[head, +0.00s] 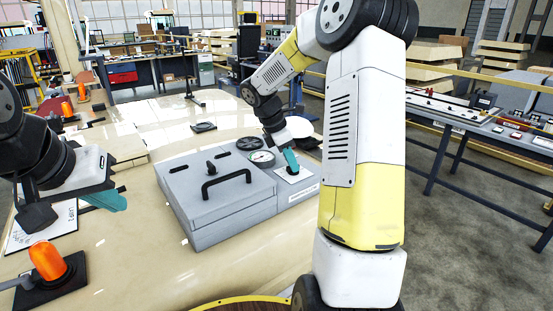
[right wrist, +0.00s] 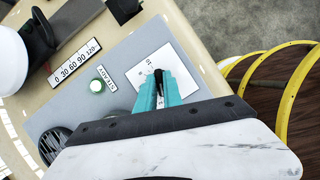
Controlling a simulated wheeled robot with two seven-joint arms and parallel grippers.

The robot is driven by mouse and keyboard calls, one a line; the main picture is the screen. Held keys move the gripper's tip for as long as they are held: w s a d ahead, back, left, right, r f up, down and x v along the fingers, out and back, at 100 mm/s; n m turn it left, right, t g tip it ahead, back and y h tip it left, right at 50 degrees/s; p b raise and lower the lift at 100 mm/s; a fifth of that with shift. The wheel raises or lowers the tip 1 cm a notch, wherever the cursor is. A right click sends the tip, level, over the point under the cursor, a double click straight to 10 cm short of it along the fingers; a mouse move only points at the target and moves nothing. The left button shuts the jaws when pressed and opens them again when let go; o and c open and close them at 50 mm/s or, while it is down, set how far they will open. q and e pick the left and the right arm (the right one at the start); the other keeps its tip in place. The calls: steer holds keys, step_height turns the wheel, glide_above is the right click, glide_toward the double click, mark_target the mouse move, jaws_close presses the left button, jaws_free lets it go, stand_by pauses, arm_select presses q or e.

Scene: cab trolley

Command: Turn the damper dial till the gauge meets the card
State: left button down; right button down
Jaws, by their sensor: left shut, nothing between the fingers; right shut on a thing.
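The damper dial's dark knob (right wrist: 158,78) stands on a white plate (right wrist: 138,62) at the right end of a grey box (head: 215,200). My right gripper (head: 291,165), teal-fingered, is shut on this knob; it also shows in the right wrist view (right wrist: 160,88). A white card with writing (head: 62,217) lies on the table at the left, partly covered by my left arm. My left gripper (head: 118,200) is shut and empty above the table, left of the box.
The box has a black handle (head: 226,184) and a round black grille (head: 249,143). An orange-topped control (head: 47,261) stands at front left. Table between card and box is clear.

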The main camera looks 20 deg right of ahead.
steer(key=shift+m, duration=0.3)
steer(key=m+g, duration=0.1)
steer(key=m, duration=0.1)
steer(key=shift+w+m, duration=0.15)
steer(key=shift+m, duration=0.15)
steer(key=m+g, duration=0.1)
steer(key=m, duration=0.2)
steer(key=shift+m+g+y, duration=0.3)
steer(key=shift+y, duration=0.1)
steer(key=m+y, duration=0.1)
steer(key=m, duration=0.2)
steer(key=m+g+y, duration=0.1)
steer(key=m, duration=0.2)
steer(key=shift+w+d+r+m, duration=0.1)
steer(key=shift+w+d+m, duration=0.1)
steer(key=shift+m, duration=0.2)
steer(key=c, duration=1.5)
jaws_free()
